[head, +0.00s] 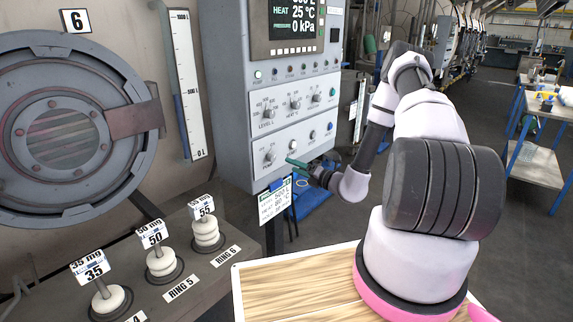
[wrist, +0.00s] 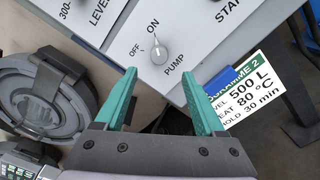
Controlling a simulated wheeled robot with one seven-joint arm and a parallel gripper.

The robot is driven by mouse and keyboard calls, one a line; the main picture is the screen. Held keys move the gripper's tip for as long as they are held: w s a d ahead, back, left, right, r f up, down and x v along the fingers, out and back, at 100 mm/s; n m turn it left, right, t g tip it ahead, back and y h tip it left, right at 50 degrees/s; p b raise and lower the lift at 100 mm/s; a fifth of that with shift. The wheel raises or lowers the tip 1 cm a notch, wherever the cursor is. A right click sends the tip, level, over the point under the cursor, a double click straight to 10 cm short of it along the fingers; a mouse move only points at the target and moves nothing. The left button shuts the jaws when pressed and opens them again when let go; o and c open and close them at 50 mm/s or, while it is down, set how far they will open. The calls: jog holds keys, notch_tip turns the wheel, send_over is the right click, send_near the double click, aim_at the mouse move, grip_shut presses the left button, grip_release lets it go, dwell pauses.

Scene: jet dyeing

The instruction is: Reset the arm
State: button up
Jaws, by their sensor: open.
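My white and grey arm (head: 428,115) reaches from its pink-ringed base toward the control panel. My gripper (head: 297,164) is in front of the lower panel, close to the pump knob (head: 270,154). In the wrist view my gripper (wrist: 158,73) shows two teal fingers spread apart with nothing between them. The pump knob (wrist: 160,51) is just beyond the fingertips, and its pointer appears to be toward ON. The fingers look clear of the knob, but the exact gap is hard to tell.
The control cabinet (head: 233,90) has a display reading 25 °C and 0 kPa. A recipe card (head: 274,201) hangs below it. A round vessel door (head: 62,130) and a shelf of weighted rings (head: 205,235) are at left. A blue-framed table (head: 535,165) stands at right.

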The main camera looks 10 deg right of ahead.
jog(key=shift+s+d, duration=0.2)
jog(key=shift+s, duration=0.1)
jog(key=s+a+r+n+g+y, duration=0.1)
jog(key=s+a+r+n+g, duration=0.25)
jog(key=r+n, duration=0.4)
jog(key=s+a+r+n+g+y, duration=0.1)
jog(key=s+a+r+n+g, duration=0.25)
jog(key=r+n+g, duration=0.35)
jog(key=s+a+r+n+g+y, duration=0.1)
jog(key=s+a+r+n+g, duration=0.15)
jog(key=s+r+n, duration=0.5)
jog(key=s+d+r+n+t+h, duration=0.2)
jog(key=s+d+r+n+h, duration=0.2)
jog(key=s+r, duration=0.4)
jog(key=s+d+r+n+t+h, duration=0.3)
jog(key=s+d+r+n+h, duration=0.1)
jog(key=s+r+n+h, duration=0.3)
notch_tip(320, 180, up, 4)
jog(key=s+n, duration=0.2)
jog(key=shift+d+f+n+t+h, duration=0.2)
jog(key=shift+d+n+t+h, duration=0.1)
jog(key=shift+d, duration=0.05)
jog(key=shift+s, duration=0.1)
